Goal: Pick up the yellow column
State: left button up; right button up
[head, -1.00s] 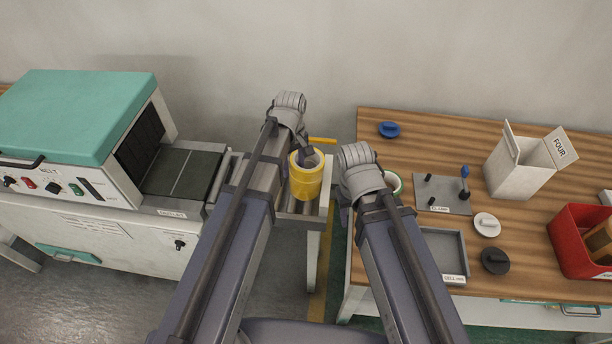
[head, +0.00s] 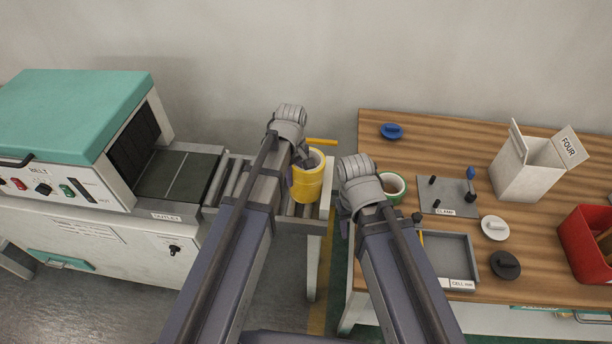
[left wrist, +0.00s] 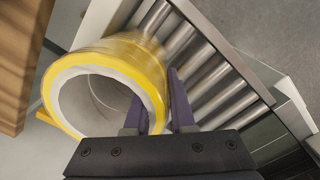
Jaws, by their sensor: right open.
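The yellow column (head: 307,184) is a stack of yellow rings with a white hollow core, upright on the roller end of the conveyor in the head view. It fills the left of the left wrist view (left wrist: 155,62). My left gripper (head: 303,160) is at its upper left side. In the left wrist view my left gripper's two dark fingers (left wrist: 158,100) are apart, with one at the hollow and one outside the wall; contact is unclear. My right gripper (head: 345,218) hangs beside the wooden table's left edge, mostly hidden by its wrist.
The roller conveyor (head: 236,180) runs left to a teal-topped machine (head: 75,110). The wooden table (head: 440,135) at right holds a green-rimmed tape roll (head: 391,187), a clamp plate (head: 448,197), a grey tray (head: 450,262), a white box (head: 525,175) and a red bin (head: 582,240).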

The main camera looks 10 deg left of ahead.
pick_arm(q)
grip_shut()
dwell(0.9)
